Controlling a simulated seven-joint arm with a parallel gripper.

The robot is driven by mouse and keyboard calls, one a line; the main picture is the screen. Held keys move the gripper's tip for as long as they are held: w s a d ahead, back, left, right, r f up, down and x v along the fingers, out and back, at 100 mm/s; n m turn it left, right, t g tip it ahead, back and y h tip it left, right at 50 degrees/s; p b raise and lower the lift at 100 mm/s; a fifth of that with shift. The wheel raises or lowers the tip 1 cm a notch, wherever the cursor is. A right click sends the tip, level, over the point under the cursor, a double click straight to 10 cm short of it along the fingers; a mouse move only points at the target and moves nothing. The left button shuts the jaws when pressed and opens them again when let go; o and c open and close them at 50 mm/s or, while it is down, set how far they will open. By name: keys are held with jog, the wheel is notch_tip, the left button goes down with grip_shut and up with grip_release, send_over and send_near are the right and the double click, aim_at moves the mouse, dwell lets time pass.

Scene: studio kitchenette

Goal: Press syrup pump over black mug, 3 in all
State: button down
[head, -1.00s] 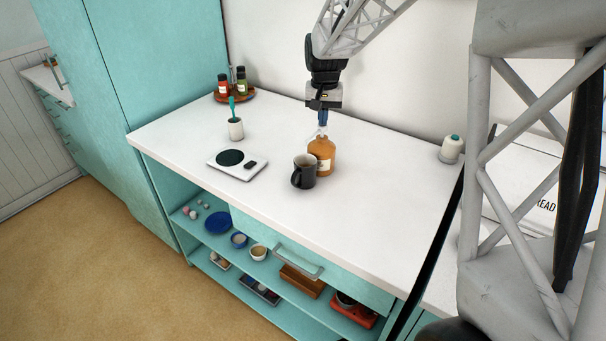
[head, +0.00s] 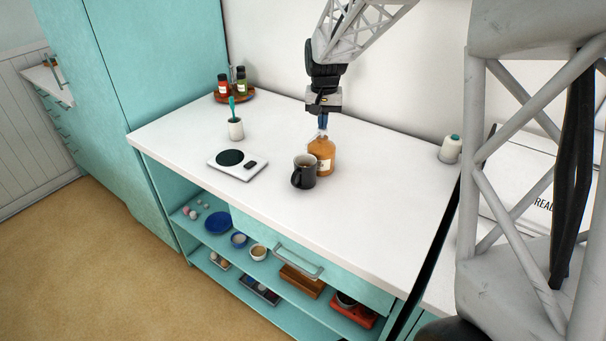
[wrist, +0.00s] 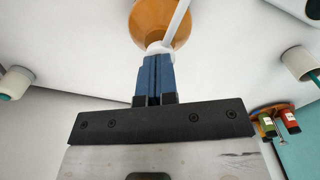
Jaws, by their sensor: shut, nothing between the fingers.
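The amber syrup bottle (head: 324,148) with a white label and white pump stands upright on the white counter. In the wrist view the bottle (wrist: 148,22) is at the top, and its white pump nozzle (wrist: 177,22) points up the picture. The black mug (head: 302,178) stands just in front and left of the bottle; dark contents or shade show inside it. My gripper (head: 323,127) is shut and empty, pointing down at the pump top. In the wrist view its blue fingers (wrist: 156,60) are together at the pump head and seem to touch it.
A white scale (head: 253,171) and a cup with a teal utensil (head: 236,130) stand to the left. A tray of bottles (head: 232,96) is at the back left. A white canister (head: 450,149) is at the right. The front right counter is clear.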

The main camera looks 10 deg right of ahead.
jog(key=shift+r, duration=1.55)
jog(key=shift+f, duration=1.7)
jog(key=shift+r, duration=1.7)
jog(key=shift+f, duration=1.55)
dwell(0.3)
jog(key=shift+r, duration=1.6)
